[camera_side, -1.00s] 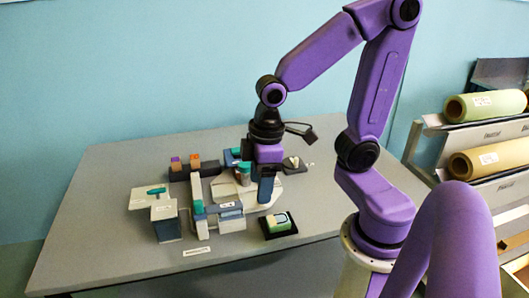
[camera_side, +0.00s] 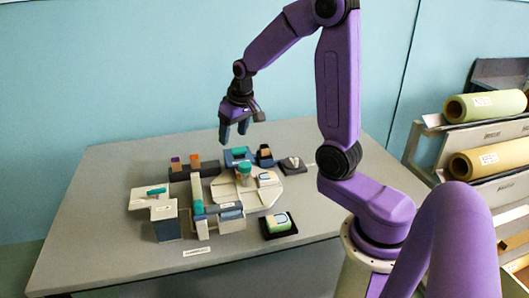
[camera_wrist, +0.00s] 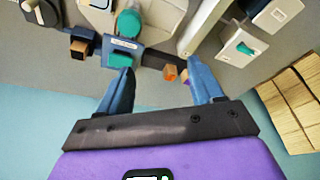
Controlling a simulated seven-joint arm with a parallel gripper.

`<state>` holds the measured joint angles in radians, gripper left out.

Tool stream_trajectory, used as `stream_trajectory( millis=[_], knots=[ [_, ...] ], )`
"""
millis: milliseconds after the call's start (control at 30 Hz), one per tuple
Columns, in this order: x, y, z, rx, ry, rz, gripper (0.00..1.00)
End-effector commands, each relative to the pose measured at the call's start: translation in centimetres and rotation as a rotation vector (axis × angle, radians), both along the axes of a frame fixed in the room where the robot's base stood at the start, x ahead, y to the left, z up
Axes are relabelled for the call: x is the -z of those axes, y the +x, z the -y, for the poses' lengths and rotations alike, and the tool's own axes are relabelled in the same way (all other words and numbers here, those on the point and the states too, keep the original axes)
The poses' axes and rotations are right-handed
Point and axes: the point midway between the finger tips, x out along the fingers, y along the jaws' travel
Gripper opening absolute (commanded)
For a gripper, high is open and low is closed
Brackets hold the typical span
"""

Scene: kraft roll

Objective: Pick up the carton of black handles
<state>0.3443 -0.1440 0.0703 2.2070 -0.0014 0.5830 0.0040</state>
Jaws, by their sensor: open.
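My gripper (camera_side: 234,136) is open and empty, raised above the back of the table. Its two blue fingers also show in the wrist view (camera_wrist: 161,66). No carton here can be clearly read as the one of black handles. Small cartons stand at the back: an orange one (camera_side: 195,160) and a purple-and-orange one (camera_side: 176,163) in a long dark rack (camera_side: 183,175), and a brown one (camera_side: 264,149) in a dark holder (camera_side: 265,160). In the wrist view, the brown carton (camera_wrist: 79,48) lies left of the fingers and the orange one (camera_wrist: 170,72) shows between them.
A blue holder with a teal piece (camera_side: 238,153) stands between the cartons. A pale round platform (camera_side: 262,193) carries a teal cylinder (camera_side: 243,168). A black tray (camera_side: 277,234) lies at the front, a grey box (camera_side: 166,222) at the left. The table's left side is clear.

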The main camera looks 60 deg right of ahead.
Motion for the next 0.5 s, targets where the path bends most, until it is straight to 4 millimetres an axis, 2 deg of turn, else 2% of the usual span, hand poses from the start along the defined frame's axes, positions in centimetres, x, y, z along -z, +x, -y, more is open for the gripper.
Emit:
stream_trajectory(
  millis=[33,267,500],
  knots=[
    [0.1,0.3,1.4,0.050,-0.002,0.007,0.66],
    [0.5,0.2,8.0,0.267,-0.017,0.047,0.66],
    [1.0,-1.8,14.3,0.475,-0.038,0.082,0.66]
  ],
)
